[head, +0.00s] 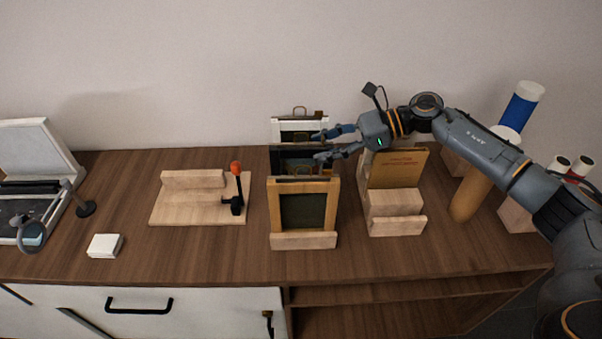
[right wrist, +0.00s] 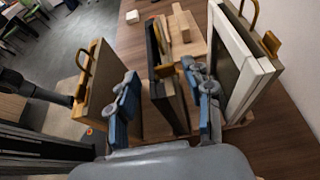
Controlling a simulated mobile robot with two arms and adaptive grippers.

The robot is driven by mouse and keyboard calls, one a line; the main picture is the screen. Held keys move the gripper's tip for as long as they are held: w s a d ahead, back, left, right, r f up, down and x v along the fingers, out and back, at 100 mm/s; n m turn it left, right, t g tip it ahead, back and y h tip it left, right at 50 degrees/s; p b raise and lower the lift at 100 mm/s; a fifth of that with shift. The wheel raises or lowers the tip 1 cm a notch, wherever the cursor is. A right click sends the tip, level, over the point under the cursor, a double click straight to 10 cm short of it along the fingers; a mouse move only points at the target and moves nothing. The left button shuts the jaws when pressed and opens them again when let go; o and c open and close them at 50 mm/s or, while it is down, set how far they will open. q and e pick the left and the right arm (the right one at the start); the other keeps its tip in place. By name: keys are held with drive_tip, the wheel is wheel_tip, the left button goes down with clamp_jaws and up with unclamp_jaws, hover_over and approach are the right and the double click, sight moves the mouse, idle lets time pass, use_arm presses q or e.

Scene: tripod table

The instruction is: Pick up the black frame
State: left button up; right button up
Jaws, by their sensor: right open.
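The black frame (head: 288,157) stands upright in a light wood rack (head: 303,241), between a wooden frame (head: 334,205) in front and a white frame (head: 290,124) behind. In the head view its lower part is hidden by the wooden frame. My right gripper (head: 318,146) reaches in from the right at its upper edge, open. In the right wrist view the black frame (right wrist: 157,62) stands between the two blue-padded fingers (right wrist: 165,92), with the wooden frame (right wrist: 97,85) to the left and the white frame (right wrist: 240,60) to the right.
A wood stand with a tan board (head: 400,168) is close on the right, beneath my right arm. A wood fixture with a red-tipped lever (head: 236,169) is on the left. A small white box (head: 105,245) lies near the front edge. The wall is behind.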

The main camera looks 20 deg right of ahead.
sight(301, 154)
drive_tip(key=p+x, duration=0.2)
drive_tip(key=x, duration=0.4)
drive_tip(key=shift+d, duration=0.1)
clamp_jaws()
